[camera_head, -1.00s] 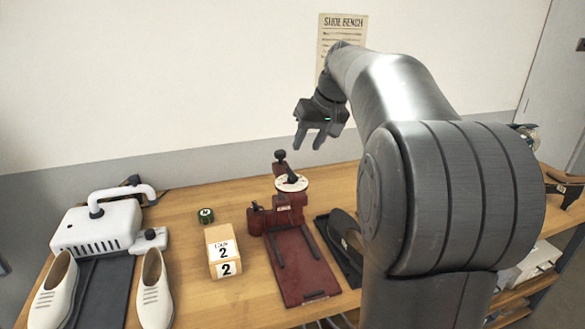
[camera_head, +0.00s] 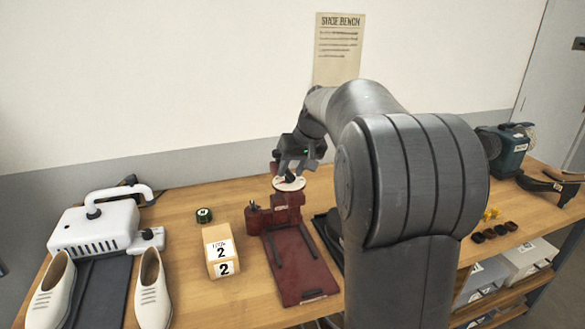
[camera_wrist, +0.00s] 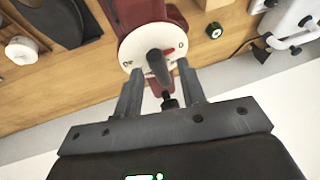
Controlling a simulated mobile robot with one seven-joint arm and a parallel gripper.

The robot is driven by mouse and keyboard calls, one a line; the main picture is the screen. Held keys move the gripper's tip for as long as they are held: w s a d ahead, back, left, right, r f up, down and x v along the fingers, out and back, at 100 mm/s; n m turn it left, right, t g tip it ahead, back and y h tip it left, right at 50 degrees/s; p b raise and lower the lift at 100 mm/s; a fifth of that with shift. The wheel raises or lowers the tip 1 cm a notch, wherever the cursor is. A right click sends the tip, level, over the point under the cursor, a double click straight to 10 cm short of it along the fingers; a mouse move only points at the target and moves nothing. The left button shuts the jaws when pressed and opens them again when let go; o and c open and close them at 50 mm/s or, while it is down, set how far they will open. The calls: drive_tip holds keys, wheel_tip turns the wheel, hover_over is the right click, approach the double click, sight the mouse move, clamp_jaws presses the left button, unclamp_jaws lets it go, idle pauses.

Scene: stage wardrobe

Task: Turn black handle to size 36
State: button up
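The black handle (camera_wrist: 158,66) sits on a round white dial (camera_wrist: 146,44) with a few marks, too small to read surely. The dial tops a dark red machine (camera_head: 285,215) on the bench. My gripper (camera_wrist: 160,68) is open. Its two fingers reach down on either side of the black handle, with visible gaps, so it holds nothing. In the head view my gripper (camera_head: 290,172) is right above the dial (camera_head: 280,185) and partly hides the handle. A small dark knob (camera_wrist: 169,102) stands behind the dial, between the fingers.
A box marked 2 (camera_head: 221,252) and a green-topped round tin (camera_head: 204,215) stand left of the machine. A white machine (camera_head: 97,232) and white shoes (camera_head: 150,290) are farther left. A dark green machine (camera_head: 508,150) and small dark items are at right.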

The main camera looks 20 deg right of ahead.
clamp_jaws()
drive_tip(key=shift+m, duration=0.3)
drive_tip(key=m+h, duration=0.1)
drive_tip(key=m, duration=0.3)
drive_tip(key=shift+a+r+t+h, duration=0.1)
drive_tip(key=shift+a+t+h, duration=0.2)
drive_tip(key=shift+a+h, duration=0.1)
drive_tip(key=m+h, duration=0.2)
drive_tip(key=m, duration=0.3)
drive_tip(key=shift+a, duration=0.15)
idle(0.4)
drive_tip(key=shift+o, duration=0.4)
unclamp_jaws()
